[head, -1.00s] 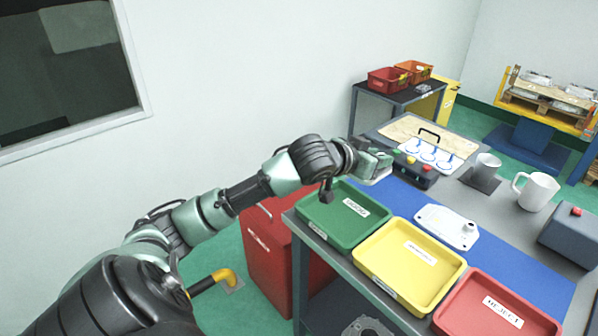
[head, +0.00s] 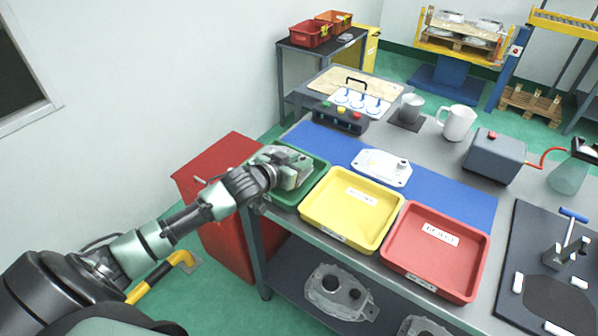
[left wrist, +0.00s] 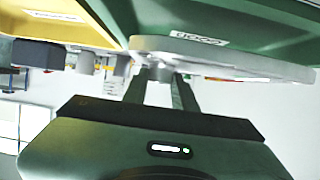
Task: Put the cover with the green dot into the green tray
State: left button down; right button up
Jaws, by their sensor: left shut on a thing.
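The green tray (head: 318,178) stands at the left end of the bench's row of trays. My left gripper (head: 292,174) is over it and hides much of its inside. The gripper is shut on a pale grey cover, seen as a flat plate (left wrist: 225,61) in the left wrist view, held by a short boss between the fingers. The green tray (left wrist: 240,30) also fills the top of that view. I cannot tell whether the cover touches the tray. No green dot is visible on it. Another pale cover (head: 382,167) lies on the blue mat. My right gripper is not in view.
The yellow tray (head: 352,232) and red tray (head: 432,282) stand to the right of the green one. Behind are a button box (head: 340,118), a grey cup (head: 410,108) and a white jug (head: 457,122). A red bin (head: 222,165) stands left of the bench.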

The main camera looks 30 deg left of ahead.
pick_arm(q)
notch_tip(320, 180, down, 4)
jog(key=shift+r, duration=0.2)
jog(key=shift+f, duration=0.15)
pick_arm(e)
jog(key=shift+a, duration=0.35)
pick_arm(q)
jog(key=shift+f, duration=0.15)
jog(key=c, duration=1.1)
grip_release()
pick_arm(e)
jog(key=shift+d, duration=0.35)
